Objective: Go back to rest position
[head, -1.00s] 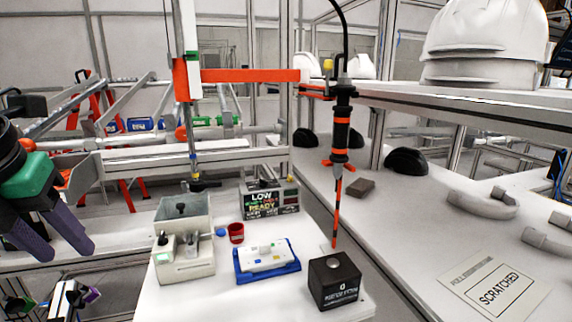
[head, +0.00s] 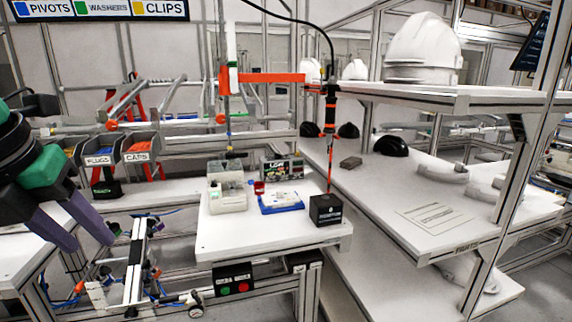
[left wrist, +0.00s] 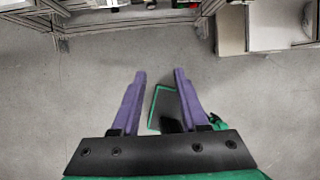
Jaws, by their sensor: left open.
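My left gripper (head: 82,232) is at the left edge of the head view. Its two purple fingers are spread, with nothing between them. In the left wrist view the same gripper (left wrist: 158,72) points down over grey floor, its fingers apart and empty. My right gripper cannot be made out in the head view.
A white workbench (head: 225,240) holds a blue tray (head: 267,206), a black box (head: 325,209) and a hanging orange-black screwdriver (head: 330,115). White shelves (head: 440,225) with helmets (head: 422,45) stand right. Bins (head: 138,152) stand left. Open floor lies under my left gripper.

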